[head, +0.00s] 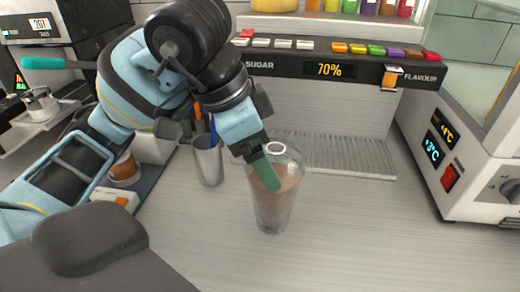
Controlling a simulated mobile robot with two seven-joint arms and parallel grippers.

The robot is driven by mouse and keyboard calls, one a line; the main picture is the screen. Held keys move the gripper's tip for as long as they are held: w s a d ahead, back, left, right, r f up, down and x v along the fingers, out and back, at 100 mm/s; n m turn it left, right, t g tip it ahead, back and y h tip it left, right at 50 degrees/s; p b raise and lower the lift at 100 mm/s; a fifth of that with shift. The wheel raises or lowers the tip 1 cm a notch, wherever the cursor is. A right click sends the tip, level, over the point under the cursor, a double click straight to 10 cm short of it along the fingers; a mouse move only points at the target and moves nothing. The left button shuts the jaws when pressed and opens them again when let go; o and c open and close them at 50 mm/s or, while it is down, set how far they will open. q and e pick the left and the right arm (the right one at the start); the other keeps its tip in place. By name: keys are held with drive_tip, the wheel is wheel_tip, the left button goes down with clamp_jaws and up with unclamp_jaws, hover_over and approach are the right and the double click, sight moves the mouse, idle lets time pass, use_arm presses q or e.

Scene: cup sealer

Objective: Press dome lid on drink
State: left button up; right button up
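A clear cup (273,212) with a brown drink stands upright on the counter in the middle of the head view. A clear dome lid (291,157) with a round hole on top sits over the cup's mouth; I cannot tell whether its rim is fully seated. My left gripper (267,174) reaches in from the left, with a green finger slanting down in front of the dome and upper cup. The finger hides part of the lid and drink. Only one finger shows clearly, so its opening and contact cannot be told. My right gripper is not in view.
A metal tumbler (208,160) with utensils stands left of the cup. Behind is a dispenser (331,70) with coloured buttons and a ribbed drip tray (345,157). A white machine (460,150) stands right. The counter in front and right is clear.

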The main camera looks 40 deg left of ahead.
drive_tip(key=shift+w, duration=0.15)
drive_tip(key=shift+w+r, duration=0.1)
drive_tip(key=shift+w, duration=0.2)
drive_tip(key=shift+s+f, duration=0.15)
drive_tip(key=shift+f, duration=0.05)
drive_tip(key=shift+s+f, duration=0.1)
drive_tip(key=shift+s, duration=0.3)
use_arm(q)
drive_tip(key=shift+f+b, duration=0.15)
drive_tip(key=shift+b, duration=0.3)
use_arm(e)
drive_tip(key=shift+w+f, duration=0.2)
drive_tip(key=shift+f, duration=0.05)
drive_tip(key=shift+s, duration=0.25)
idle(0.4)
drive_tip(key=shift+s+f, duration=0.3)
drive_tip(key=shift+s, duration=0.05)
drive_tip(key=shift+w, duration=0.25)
